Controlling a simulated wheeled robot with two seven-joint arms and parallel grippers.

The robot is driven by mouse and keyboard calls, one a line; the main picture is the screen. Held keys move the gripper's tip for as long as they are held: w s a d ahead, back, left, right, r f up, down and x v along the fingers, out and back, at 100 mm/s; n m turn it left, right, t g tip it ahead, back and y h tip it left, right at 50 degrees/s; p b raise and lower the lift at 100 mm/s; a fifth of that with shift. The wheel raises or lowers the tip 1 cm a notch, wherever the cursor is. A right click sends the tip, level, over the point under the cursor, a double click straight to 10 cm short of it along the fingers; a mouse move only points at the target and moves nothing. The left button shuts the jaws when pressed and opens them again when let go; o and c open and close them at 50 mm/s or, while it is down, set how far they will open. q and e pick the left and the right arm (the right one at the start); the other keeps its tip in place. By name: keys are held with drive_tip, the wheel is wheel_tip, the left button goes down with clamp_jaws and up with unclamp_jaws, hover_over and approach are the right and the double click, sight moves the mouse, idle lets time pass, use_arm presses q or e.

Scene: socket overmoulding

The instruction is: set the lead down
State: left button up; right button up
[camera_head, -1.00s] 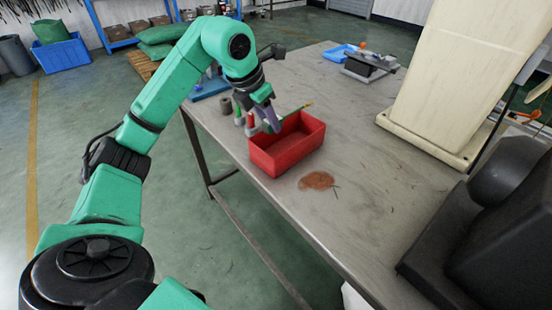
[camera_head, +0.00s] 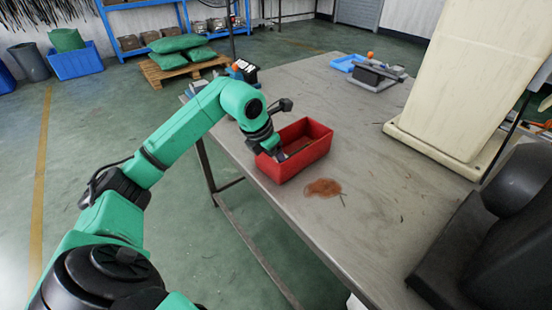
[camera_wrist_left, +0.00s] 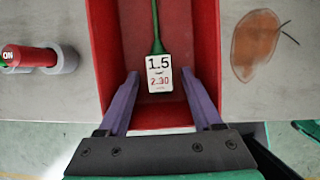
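The lead (camera_wrist_left: 157,40) is a green cable with a white end piece marked 1.5 and 2.30, in the left wrist view. It is inside the red bin (camera_wrist_left: 207,45), apparently on its floor. My left gripper (camera_wrist_left: 159,80) has its two purple fingers apart, one on each side of the white end, with a gap to each. In the head view my left gripper (camera_head: 278,155) reaches down into the red bin (camera_head: 312,152) at its left end; the lead is hard to make out there. My right gripper is not in view.
An orange-brown patch (camera_head: 322,188) with a thin dark strip lies on the metal table (camera_head: 370,215) in front of the bin. A red and green ON switch (camera_wrist_left: 35,57) is left of the bin. A cream machine column (camera_head: 465,90) stands right. A blue tray (camera_head: 345,63) lies far back.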

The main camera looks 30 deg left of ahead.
use_arm(q)
drive_tip(key=shift+r, duration=0.25)
drive_tip(key=p+v, duration=0.1)
drive_tip(key=v, duration=1.1)
drive_tip(key=shift+f, duration=0.1)
